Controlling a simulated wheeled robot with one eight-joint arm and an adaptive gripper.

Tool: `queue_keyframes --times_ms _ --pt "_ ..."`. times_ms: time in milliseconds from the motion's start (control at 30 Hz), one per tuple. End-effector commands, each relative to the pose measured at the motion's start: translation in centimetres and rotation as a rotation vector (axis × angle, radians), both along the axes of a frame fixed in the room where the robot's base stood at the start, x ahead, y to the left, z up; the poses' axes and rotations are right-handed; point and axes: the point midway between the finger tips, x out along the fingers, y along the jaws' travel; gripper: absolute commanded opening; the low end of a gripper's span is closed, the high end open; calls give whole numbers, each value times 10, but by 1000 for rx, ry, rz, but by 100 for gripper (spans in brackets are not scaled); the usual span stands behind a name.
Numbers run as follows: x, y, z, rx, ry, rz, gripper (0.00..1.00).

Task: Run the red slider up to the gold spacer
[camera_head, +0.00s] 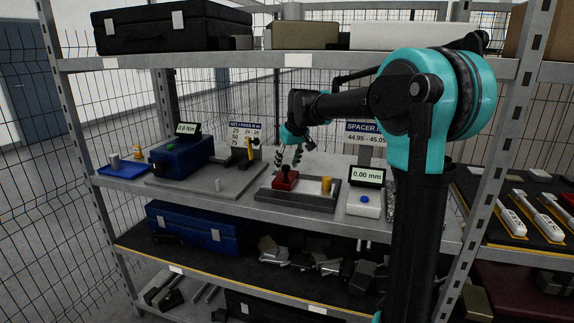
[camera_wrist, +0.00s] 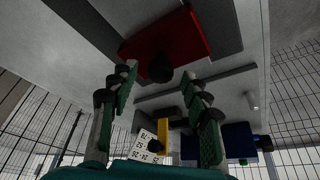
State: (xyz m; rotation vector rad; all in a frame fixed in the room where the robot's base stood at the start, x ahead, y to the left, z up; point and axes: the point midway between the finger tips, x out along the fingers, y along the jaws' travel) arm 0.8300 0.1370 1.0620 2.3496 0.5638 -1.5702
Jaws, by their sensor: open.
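The red slider (camera_head: 283,183), a red block with a black knob on top, sits in the left part of a dark grey fixture (camera_head: 300,201) on the middle shelf. The gold spacer (camera_head: 326,184), a small upright cylinder, stands to its right in the same fixture, with a gap between them. My gripper (camera_head: 290,158) is open and empty just above the slider. In the wrist view the slider (camera_wrist: 178,40) fills the top, and its knob (camera_wrist: 160,67) shows between and beyond my fingertips (camera_wrist: 160,84). I cannot tell if they touch it. The spacer is not visible there.
A gauge display reading 0.00 mm (camera_head: 367,176) and a white box with a blue button (camera_head: 364,204) stand right of the fixture. A blue tester (camera_head: 182,156) stands left. Sign cards stand behind. The upper shelf (camera_head: 270,60) overhangs, and a shelf post is at right.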

Motion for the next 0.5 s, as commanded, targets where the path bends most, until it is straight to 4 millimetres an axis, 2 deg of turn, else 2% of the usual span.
queue_keyframes --times_ms 133,400,500 --pt "2 1 -7 0 0 0 48" --pt "2 1 -8 0 0 0 48" --pt "2 1 -8 0 0 0 36"
